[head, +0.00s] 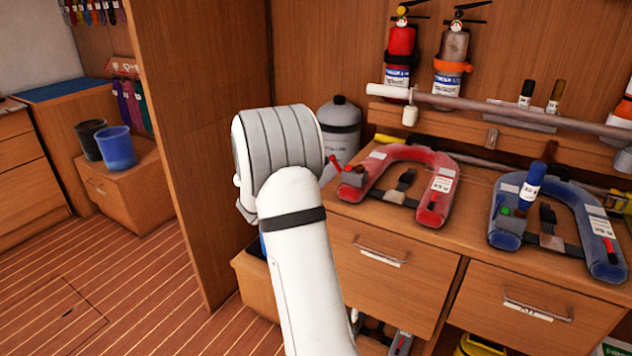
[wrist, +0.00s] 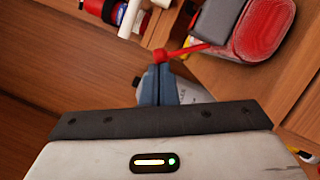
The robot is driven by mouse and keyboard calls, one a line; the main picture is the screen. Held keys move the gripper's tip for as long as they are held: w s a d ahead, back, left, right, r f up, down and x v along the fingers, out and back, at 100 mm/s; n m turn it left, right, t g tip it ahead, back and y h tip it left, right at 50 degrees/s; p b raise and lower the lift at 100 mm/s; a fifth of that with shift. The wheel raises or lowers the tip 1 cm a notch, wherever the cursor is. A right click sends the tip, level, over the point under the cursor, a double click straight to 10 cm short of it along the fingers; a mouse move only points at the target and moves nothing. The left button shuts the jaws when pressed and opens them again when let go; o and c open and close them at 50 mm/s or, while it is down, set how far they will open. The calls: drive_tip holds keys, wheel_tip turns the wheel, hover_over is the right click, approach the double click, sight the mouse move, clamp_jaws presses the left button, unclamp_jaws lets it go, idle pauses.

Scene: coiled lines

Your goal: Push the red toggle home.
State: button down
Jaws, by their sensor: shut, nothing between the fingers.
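The red toggle (wrist: 161,55) shows in the wrist view as a small red knob on a thin red stem. The stem runs right to the red horseshoe-shaped life vest (wrist: 262,28). My gripper (wrist: 157,70) is shut, its two blue-grey fingers together and empty. Its tips are at the knob; I cannot tell whether they touch it. In the head view the toggle (head: 333,160) sticks out at the left end of the red vest (head: 438,192), which lies on the wooden bench. My arm hides the gripper there.
A blue vest (head: 507,222) with a blue-capped bottle (head: 530,187) lies to the right on the bench. A grey cylinder (head: 341,130) stands behind my arm. Open floor (head: 120,270) lies to the left.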

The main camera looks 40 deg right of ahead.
drive_tip(key=m+b, duration=0.1)
drive_tip(key=b, duration=0.1)
drive_tip(key=s+r+m+y+b, duration=0.1)
drive_tip(key=m+b, duration=0.1)
drive_tip(key=r+m+b, duration=0.1)
drive_tip(key=m+b, duration=0.1)
drive_tip(key=b, duration=0.1)
drive_tip(key=shift+s+d+g+y, duration=0.3)
drive_tip(key=shift+s+d+g, duration=0.05)
drive_tip(key=shift+d+g, duration=0.05)
drive_tip(key=shift+a, duration=0.1)
drive_tip(key=w+a, duration=0.1)
drive_tip(key=a, duration=1.1)
drive_tip(key=shift+w+a+r, duration=0.3)
drive_tip(key=shift+w+a, duration=0.1)
